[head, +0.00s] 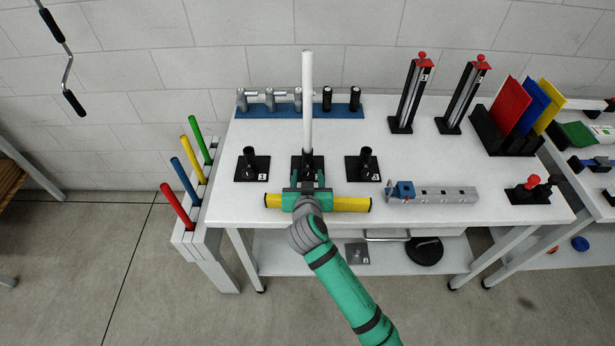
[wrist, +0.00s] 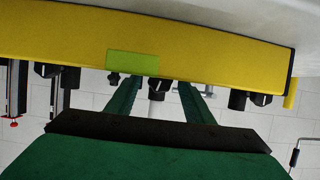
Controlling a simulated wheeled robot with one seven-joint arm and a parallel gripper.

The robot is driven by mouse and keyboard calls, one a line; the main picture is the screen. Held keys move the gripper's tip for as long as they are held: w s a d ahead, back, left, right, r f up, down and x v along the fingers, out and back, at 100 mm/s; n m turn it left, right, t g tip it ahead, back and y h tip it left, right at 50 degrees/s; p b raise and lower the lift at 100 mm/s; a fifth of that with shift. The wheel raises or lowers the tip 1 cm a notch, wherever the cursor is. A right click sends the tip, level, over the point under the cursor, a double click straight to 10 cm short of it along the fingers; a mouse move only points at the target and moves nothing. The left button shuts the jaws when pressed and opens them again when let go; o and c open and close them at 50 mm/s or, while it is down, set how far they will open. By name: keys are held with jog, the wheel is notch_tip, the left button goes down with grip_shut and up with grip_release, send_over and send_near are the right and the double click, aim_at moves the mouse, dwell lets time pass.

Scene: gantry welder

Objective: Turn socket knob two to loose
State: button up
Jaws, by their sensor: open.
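Three black sockets stand in a row on the white table. The left one (head: 252,165) is labelled 1, and the right one (head: 362,165) has a label too small to read. The middle socket (head: 307,160) has a tall white rod (head: 307,95) standing upright in it. My gripper (head: 306,188) is open at the front of this middle socket and hides its lower part, label and any knob. In the wrist view, my two green fingers (wrist: 160,90) are spread, with a dark part of the middle socket (wrist: 154,82) between their tips. I cannot tell whether they touch it.
A yellow bar (head: 350,204) with black ends lies along the table's front edge, under my gripper; it fills the top of the wrist view (wrist: 220,50). Behind stands a blue rack (head: 345,111). To the right are a grey rail (head: 450,194) and two black posts (head: 408,95).

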jog(key=c, duration=1.1)
jog(key=shift+o, duration=0.2)
jog(key=shift+a+n, duration=0.15)
jog(key=shift+n, duration=0.25)
jog(key=shift+n+h, duration=0.7)
jog(key=shift+h, duration=0.1)
jog(key=o, duration=1.1)
jog(key=shift+c, duration=0.2)
jog(key=shift+s, duration=0.1)
jog(key=v, duration=1)
jog(key=shift+s+r, duration=0.1)
jog(key=shift+s, duration=0.25)
